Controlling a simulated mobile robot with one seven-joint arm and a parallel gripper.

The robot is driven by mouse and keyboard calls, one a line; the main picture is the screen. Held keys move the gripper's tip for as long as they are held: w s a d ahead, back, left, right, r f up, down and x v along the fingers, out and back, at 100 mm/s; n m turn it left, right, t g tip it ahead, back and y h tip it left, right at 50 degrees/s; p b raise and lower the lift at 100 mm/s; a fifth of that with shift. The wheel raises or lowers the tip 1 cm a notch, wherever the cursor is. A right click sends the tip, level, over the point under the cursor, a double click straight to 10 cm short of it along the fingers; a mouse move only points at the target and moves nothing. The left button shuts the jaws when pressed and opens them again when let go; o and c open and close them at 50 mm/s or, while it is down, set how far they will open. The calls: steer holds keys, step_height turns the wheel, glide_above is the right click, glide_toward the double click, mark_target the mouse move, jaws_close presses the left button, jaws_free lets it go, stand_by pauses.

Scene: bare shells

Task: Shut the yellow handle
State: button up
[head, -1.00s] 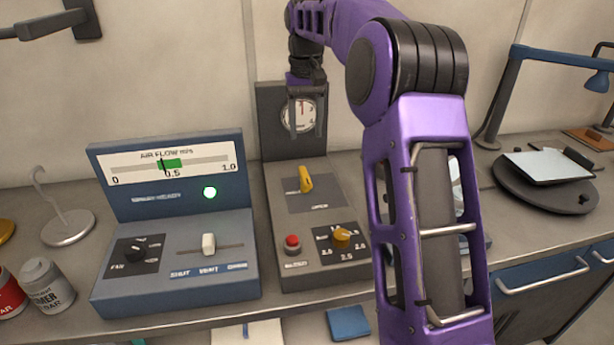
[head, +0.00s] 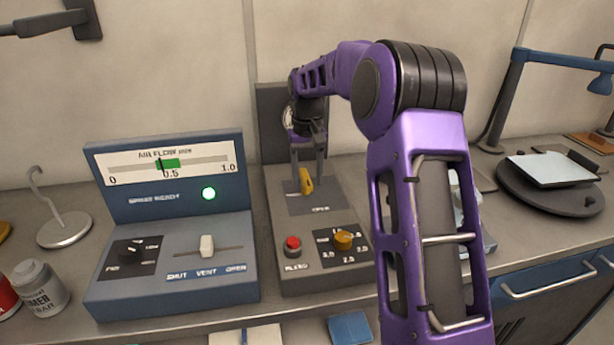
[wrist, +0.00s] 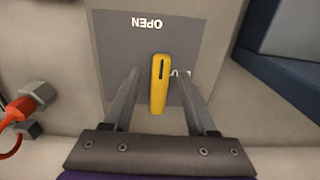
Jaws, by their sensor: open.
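The yellow handle (head: 306,181) stands on a dark square plate on the grey panel (head: 272,225). In the wrist view the handle (wrist: 158,84) lies between the two fingers, with a clear gap on each side. It points along the fingers, and the word OPEN is on the plate (wrist: 120,55) beyond its far end. Some lettering beside the handle is partly hidden by the right finger. My gripper (head: 308,178) is open and reaches down around the handle from above; it also shows in the wrist view (wrist: 158,84).
The grey panel also has a red button (head: 292,243) and a yellow-orange knob (head: 344,240). A blue air flow console (head: 170,290) with a lit green lamp stands to the left. A round dark stand (head: 545,195) is at the right. An orange-red object (wrist: 18,108) shows in the wrist view.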

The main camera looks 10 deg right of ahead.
jaws_close()
steer(key=shift+r, duration=0.1)
stand_by(0.3)
steer(key=m+p, duration=0.1)
steer(key=m, duration=0.1)
steer(key=m+p, duration=0.1)
steer(key=m, duration=0.1)
steer(key=shift+a+r+p, duration=0.1)
steer(key=shift+a+p, duration=0.2)
steer(key=shift+p, duration=0.05)
steer(key=m, duration=0.1)
steer(key=m+p, duration=0.1)
steer(key=m, duration=0.1)
steer(key=m+p, duration=0.1)
steer(key=m, duration=0.1)
steer(key=shift+w+a, duration=0.3)
steer(key=shift+a, duration=0.05)
steer(key=m, duration=0.4)
steer(key=shift+w+a+m, duration=0.15)
steer(key=shift+w+m, duration=0.15)
steer(key=shift+m, duration=0.1)
steer(key=shift+w+m, duration=0.15)
steer(key=shift+m, duration=0.85)
steer(key=shift+w+m, duration=0.1)
steer(key=shift+m, duration=0.9)
